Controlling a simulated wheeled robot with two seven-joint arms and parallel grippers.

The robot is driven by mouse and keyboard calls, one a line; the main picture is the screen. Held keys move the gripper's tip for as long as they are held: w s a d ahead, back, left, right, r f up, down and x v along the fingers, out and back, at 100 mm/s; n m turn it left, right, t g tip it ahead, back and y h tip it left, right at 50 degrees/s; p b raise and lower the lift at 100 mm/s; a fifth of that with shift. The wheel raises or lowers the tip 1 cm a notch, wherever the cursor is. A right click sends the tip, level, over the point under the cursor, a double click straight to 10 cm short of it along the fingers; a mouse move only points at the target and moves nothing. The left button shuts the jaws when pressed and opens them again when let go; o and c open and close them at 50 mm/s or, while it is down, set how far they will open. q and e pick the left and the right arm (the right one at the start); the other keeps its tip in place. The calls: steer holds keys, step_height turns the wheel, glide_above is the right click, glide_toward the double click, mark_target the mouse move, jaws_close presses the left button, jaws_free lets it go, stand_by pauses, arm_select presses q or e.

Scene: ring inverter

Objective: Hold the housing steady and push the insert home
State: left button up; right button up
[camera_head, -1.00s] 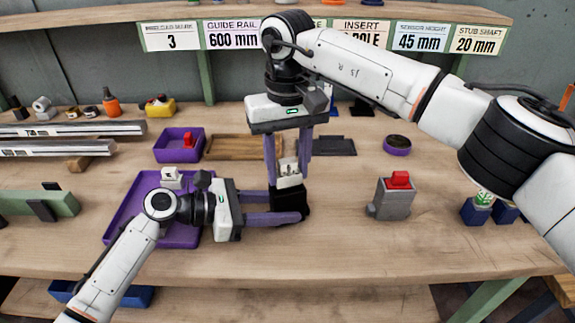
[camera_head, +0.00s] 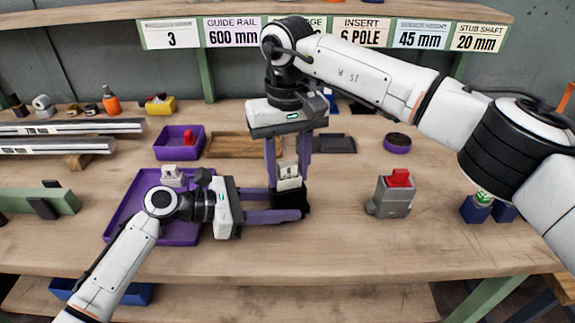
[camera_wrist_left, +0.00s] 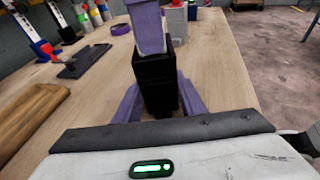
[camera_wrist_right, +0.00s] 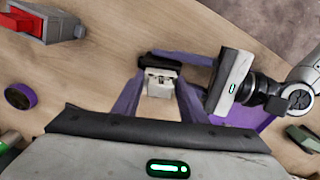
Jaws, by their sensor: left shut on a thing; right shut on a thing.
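The black housing (camera_head: 294,194) stands upright on the table; it also shows in the left wrist view (camera_wrist_left: 158,85). My left gripper (camera_head: 290,207) is shut on it low down, with one purple finger on each side. The pale insert (camera_head: 289,176) is at the housing's top, and its upper part shows above the rim. My right gripper (camera_head: 288,168) points straight down and is shut on the insert. In the right wrist view the insert (camera_wrist_right: 161,83) sits between the fingers, with the black housing (camera_wrist_right: 158,60) beyond it. The depth of the insert inside is hidden.
A purple tray (camera_head: 125,220) with a pale block (camera_head: 172,176) lies left, behind my left gripper. A grey fixture with a red top (camera_head: 393,196) stands right. The front table strip is clear.

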mark_target(288, 164)
steer(key=shift+f, duration=0.35)
steer(key=o, duration=1.1)
steer(key=shift+f, duration=0.1)
steer(key=shift+o, duration=0.2)
step_height(288, 164, up, 12)
